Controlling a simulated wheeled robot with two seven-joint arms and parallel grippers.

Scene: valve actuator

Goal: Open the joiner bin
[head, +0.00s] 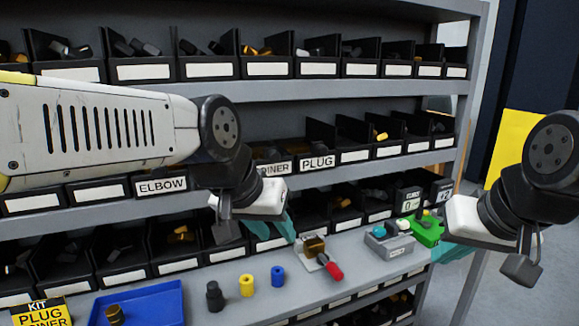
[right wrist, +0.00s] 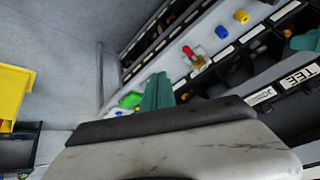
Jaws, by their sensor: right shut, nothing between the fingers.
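The joiner bin (head: 273,168) is a black bin on the middle shelf, its white label partly covered by my left arm. In the right wrist view, a label starting with JO (right wrist: 263,96) shows beside one reading TEE. My left gripper (head: 280,229) is below and in front of the joiner bin, apart from its label; its teal fingers are partly hidden, so I cannot tell if they are open. My right gripper (head: 448,252) is at the right end of the shelf, away from the joiner bin. Its teal fingers (right wrist: 158,92) are together and empty in the right wrist view.
A PLUG bin (head: 317,162) stands right of the joiner bin. The ledge holds a blue tray (head: 162,303), black, yellow and blue cylinders, a red-handled valve (head: 331,268), a grey box with buttons (head: 390,241) and a green object (head: 428,232).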

